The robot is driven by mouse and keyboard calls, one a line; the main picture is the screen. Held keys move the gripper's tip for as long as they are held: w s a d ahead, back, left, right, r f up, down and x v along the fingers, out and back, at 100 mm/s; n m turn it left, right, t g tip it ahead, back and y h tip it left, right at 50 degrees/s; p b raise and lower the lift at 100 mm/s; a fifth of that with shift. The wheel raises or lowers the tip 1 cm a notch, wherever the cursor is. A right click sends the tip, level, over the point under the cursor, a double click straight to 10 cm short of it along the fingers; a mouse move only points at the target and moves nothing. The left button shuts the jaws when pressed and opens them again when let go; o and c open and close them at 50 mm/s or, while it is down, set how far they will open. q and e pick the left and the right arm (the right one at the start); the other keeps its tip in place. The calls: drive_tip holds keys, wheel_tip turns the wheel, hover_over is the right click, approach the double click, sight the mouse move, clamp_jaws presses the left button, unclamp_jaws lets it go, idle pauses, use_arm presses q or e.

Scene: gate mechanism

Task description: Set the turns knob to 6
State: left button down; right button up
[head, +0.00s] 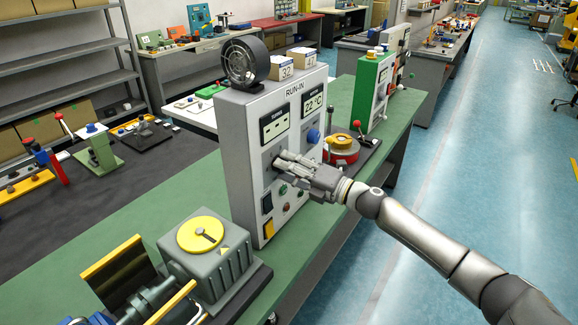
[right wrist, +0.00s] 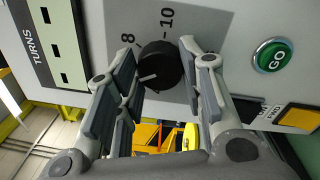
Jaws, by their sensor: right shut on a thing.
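The grey RUN-IN box (head: 243,130) stands on the green bench. Its black turns knob (right wrist: 158,68) sits between the fingers of my right gripper (right wrist: 158,60), which is shut on it. In the head view the right gripper (head: 281,164) reaches the box front and hides most of the knob. The knob's white pointer line faces lower left in the wrist view, away from the printed 8 and 10. The mark it faces is hidden behind a finger. The TURNS display (right wrist: 52,48) shows only dashes. My left gripper is not in view.
The box front also has a green GO button (right wrist: 272,56), a yellow switch (right wrist: 300,118) and a blue knob (head: 313,136). A grey gearbox with a yellow disc (head: 203,234) stands in front. A red device (head: 341,150) and a green box (head: 371,85) stand beyond.

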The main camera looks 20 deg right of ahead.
idle(0.4)
drive_tip(key=o, duration=1.1)
drive_tip(key=shift+c, duration=0.2)
drive_tip(key=v, duration=1.2)
drive_tip(key=shift+f, duration=0.1)
